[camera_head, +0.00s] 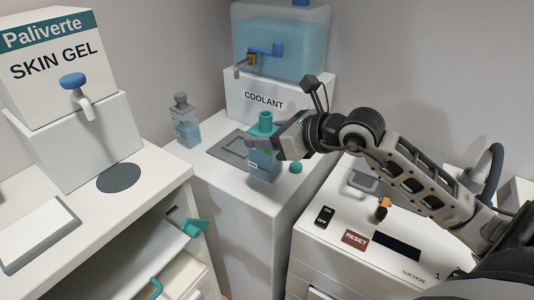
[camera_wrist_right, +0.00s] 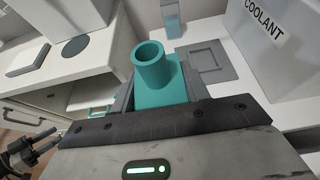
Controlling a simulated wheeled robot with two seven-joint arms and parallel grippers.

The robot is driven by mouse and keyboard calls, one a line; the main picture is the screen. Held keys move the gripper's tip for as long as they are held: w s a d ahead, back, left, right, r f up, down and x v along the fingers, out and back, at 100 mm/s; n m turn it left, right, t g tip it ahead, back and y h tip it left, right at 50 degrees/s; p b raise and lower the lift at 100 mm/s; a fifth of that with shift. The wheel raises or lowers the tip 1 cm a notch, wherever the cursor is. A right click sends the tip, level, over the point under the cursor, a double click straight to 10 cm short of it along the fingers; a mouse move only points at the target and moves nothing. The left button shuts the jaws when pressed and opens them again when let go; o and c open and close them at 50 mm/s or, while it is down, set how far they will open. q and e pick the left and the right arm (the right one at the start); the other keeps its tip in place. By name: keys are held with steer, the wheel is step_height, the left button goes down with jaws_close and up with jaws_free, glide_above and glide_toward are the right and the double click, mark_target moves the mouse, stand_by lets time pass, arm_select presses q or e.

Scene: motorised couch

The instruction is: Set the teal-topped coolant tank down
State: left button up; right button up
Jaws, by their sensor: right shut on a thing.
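The teal-topped coolant tank (camera_head: 263,169) is upright over the front part of the white stand below the COOLANT dispenser. Its open teal neck also shows in the right wrist view (camera_wrist_right: 150,66). My right gripper (camera_head: 280,140) is shut on the tank's upper part from the right. The tank's base looks level with the stand's top, but I cannot tell whether it touches. The gripper hides part of the tank's side. A dark jointed part at the lower left of the right wrist view looks like my left gripper (camera_wrist_right: 40,148); its jaws are unclear.
A grey recessed plate (camera_head: 229,147) lies behind the tank, below the COOLANT dispenser (camera_head: 262,98). A clear bottle (camera_head: 186,124) stands left. A small teal cap (camera_head: 296,168) lies right. The suction unit (camera_head: 335,231) is at the right, the skin gel dispenser (camera_head: 62,62) at the left.

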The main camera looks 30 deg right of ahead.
mark_target(267, 152)
steer(key=shift+w+d+f, duration=0.35)
steer(key=shift+w+f, duration=0.1)
steer(key=shift+f, duration=0.1)
steer(key=shift+w+d+f, duration=0.3)
steer(key=shift+w+f, duration=0.1)
steer(key=shift+f, duration=0.15)
step_height(267, 152, down, 4)
steer(key=shift+w+d+r, duration=0.1)
steer(key=shift+r, duration=0.15)
steer(key=shift+f, duration=0.2)
steer(key=o, duration=1.3)
